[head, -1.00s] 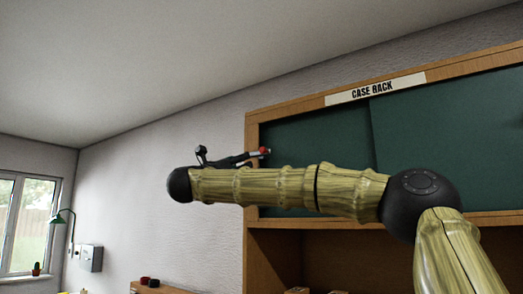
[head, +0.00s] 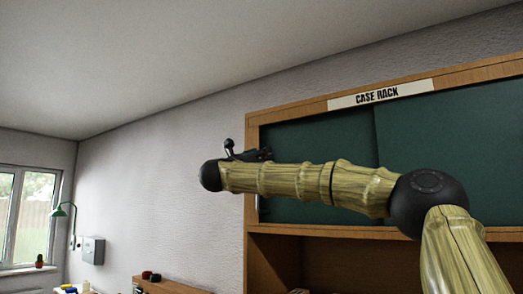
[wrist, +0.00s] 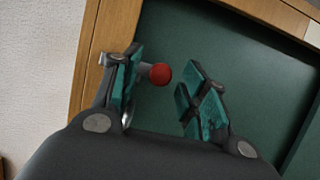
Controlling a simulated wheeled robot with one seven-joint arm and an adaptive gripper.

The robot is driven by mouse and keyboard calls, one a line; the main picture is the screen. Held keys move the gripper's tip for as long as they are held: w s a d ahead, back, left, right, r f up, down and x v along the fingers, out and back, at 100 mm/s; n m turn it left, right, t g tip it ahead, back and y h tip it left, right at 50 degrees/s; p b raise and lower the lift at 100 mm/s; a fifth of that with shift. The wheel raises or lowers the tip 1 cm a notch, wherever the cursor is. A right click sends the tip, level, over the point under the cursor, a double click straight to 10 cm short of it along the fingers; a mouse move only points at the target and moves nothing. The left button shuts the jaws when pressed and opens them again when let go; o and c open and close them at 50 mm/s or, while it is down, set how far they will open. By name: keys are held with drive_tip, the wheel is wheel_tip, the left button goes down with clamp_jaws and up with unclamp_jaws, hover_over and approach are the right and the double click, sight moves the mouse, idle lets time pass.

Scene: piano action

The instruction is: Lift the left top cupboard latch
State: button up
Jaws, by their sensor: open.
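The latch is a grey metal lever with a red ball knob (wrist: 160,74), at the left edge of the green cupboard door (wrist: 235,60) in the wrist view. My gripper (wrist: 163,92) is open, with one teal-padded finger left of the knob and the other to its right. The left finger overlaps the lever; I cannot tell whether it touches. In the head view, my gripper (head: 264,154) is mostly behind my wrist, in front of the cupboard's left edge. The knob is hidden there.
The wooden cupboard frame (head: 252,180) borders two green sliding panels, under a "CASE RACK" label (head: 380,94). An open wooden shelf space (head: 350,262) lies below. A lamp (head: 62,212) stands farther off by the window.

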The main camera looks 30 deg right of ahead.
drive_tip(key=shift+w+d+r, duration=0.15)
drive_tip(key=shift+d+r, duration=0.1)
drive_tip(key=shift+d, duration=0.3)
clamp_jaws()
